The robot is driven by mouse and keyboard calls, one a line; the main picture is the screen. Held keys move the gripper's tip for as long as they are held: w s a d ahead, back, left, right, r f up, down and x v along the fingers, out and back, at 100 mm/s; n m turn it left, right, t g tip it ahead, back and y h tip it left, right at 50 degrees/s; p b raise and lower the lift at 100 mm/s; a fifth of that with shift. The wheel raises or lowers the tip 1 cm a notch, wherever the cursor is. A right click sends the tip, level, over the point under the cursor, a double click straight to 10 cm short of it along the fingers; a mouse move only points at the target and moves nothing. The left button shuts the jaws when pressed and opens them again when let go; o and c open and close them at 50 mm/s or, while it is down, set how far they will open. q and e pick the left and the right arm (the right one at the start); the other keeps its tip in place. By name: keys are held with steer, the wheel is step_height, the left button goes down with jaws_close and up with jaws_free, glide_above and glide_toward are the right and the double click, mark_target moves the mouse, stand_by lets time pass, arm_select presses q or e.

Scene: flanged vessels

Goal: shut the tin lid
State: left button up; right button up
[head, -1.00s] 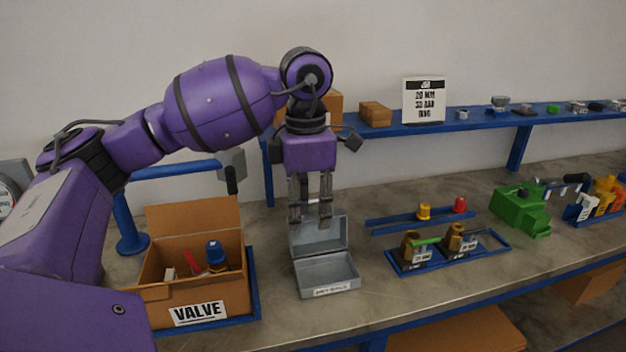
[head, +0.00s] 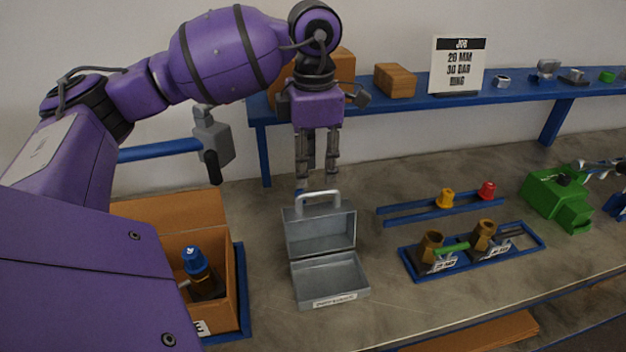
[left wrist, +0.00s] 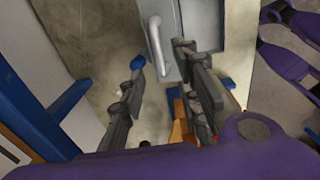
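The grey metal tin (head: 331,288) stands on the bench with a label on its front. Its lid (head: 320,235) is open, standing up at the back, with a light handle (head: 318,197) along its top edge. My left gripper (head: 317,182) hangs fingers down above and behind the handle. Its two fingers are apart with nothing between them in the head view. In the left wrist view the fingers of my left gripper (left wrist: 159,54) are spread, and the handle (left wrist: 156,45) appears between their tips. I cannot tell whether they touch it.
A cardboard box (head: 170,212) with a blue-capped valve stands left of the tin. A blue rack (head: 472,252) with brass fittings is to its right, and a green machine (head: 557,200) further right. A blue shelf (head: 400,105) with a sign runs behind.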

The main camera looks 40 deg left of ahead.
mark_target(313, 192)
arm_select(q)
step_height(313, 192, down, 4)
steer(key=shift+w+f, duration=0.1)
steer(key=shift+a+f, duration=0.1)
steer(key=shift+f, duration=0.4)
arm_select(e)
steer(key=shift+w+a+r, duration=0.1)
steer(key=shift+w+r, duration=0.35)
arm_select(q)
jaws_close()
arm_select(e)
steer(key=shift+f, duration=0.15)
